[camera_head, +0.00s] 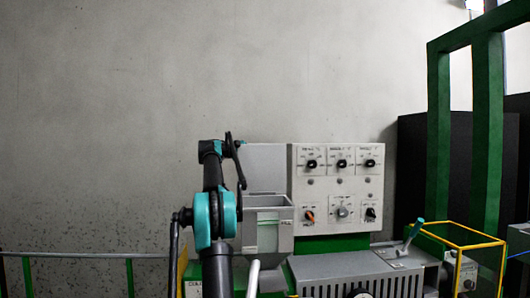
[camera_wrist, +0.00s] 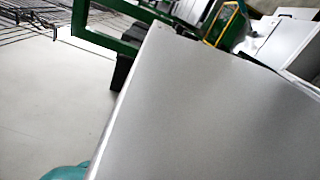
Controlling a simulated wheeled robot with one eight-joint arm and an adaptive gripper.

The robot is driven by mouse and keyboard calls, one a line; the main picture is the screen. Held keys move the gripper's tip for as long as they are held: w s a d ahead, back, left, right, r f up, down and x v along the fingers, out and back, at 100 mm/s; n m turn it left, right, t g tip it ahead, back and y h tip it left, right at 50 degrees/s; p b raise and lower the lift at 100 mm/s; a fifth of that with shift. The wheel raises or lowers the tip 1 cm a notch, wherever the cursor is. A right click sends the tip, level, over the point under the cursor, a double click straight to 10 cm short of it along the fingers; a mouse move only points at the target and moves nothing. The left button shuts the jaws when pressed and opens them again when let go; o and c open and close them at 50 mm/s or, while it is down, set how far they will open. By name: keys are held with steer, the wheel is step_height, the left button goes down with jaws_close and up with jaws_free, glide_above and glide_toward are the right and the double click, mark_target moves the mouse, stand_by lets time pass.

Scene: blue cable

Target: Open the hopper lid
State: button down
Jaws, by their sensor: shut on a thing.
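The hopper (camera_head: 284,228) is a grey box left of the control panel, with its top open and a pale green inside visible. Its grey hopper lid (camera_head: 267,168) stands about upright behind the opening. My gripper (camera_head: 239,147) is at the lid's upper left edge and is shut on it; the fingertips are small and dark here, so the exact contact is hard to see. In the wrist view the lid (camera_wrist: 210,110) fills much of the picture as a smooth grey plate. My arm hides the hopper's left side.
The control panel (camera_head: 336,188) with several knobs stands close to the right of the hopper. A grey vented cabinet (camera_head: 350,268), a yellow frame (camera_head: 466,244) and a green post (camera_head: 438,150) are further right. The wall above is clear.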

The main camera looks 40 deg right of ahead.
mark_target(240, 151)
steer(key=shift+w+d, duration=0.15)
steer(key=shift+w, duration=0.15)
steer(key=c, duration=1.6)
jaws_free()
steer(key=shift+f, duration=0.1)
steer(key=v, duration=1.2)
steer(key=shift+s, duration=0.1)
